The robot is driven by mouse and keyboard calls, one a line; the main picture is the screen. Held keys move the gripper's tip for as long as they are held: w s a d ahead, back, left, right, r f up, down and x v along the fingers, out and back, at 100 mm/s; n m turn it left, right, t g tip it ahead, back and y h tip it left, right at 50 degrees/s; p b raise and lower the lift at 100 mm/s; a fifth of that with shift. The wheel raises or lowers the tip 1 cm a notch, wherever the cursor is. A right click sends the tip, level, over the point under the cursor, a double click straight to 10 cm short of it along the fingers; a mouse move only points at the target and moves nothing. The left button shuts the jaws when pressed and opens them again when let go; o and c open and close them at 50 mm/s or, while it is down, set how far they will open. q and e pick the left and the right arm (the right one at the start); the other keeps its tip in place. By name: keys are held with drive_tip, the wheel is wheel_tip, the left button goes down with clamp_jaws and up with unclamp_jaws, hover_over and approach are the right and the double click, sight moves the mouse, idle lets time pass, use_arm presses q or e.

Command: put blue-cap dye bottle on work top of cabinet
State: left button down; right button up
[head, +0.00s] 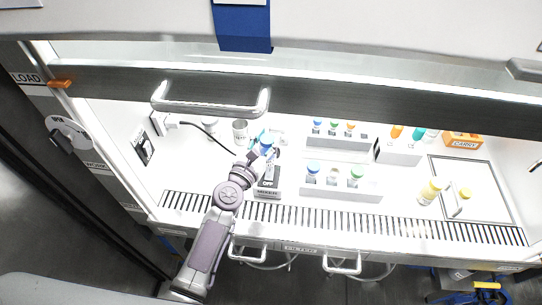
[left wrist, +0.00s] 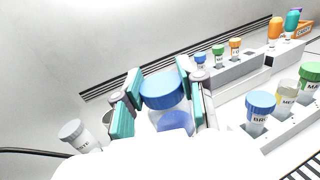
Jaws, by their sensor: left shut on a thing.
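The blue-cap dye bottle (head: 266,143) is clear with blue contents and sits between the teal-padded fingers of my left gripper (head: 262,152). In the left wrist view its blue cap (left wrist: 163,90) faces the camera, with a finger of the gripper (left wrist: 162,100) on each side. My left gripper is shut on it inside the cabinet, over the left part of the white work top (head: 180,178). I cannot tell whether the bottle's base touches anything. My right gripper is not in view.
A small black device (head: 268,183) stands by the gripper. A front rack (head: 340,190) holds several capped bottles, one blue-capped (head: 313,168); another rack (head: 335,140) is behind. A metal cup (head: 240,128) stands behind left. A yellow-capped bottle (head: 431,190) stands right. The raised sash (head: 330,108) hangs above.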

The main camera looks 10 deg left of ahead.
use_arm(q)
drive_tip(key=a+f+b, duration=0.4)
drive_tip(key=s+a+f+b, duration=0.1)
drive_tip(key=a+f+b, duration=0.2)
drive_tip(key=a+b, duration=0.1)
drive_tip(key=a+f+b, duration=0.4)
drive_tip(key=b, duration=0.2)
drive_tip(key=shift+s+f, duration=0.25)
drive_tip(key=shift+f, duration=0.05)
drive_tip(key=c, duration=0.7)
unclamp_jaws()
drive_tip(key=shift+r, duration=0.1)
drive_tip(key=b+v, duration=0.2)
drive_tip(key=v, duration=1)
drive_tip(key=shift+r, duration=0.2)
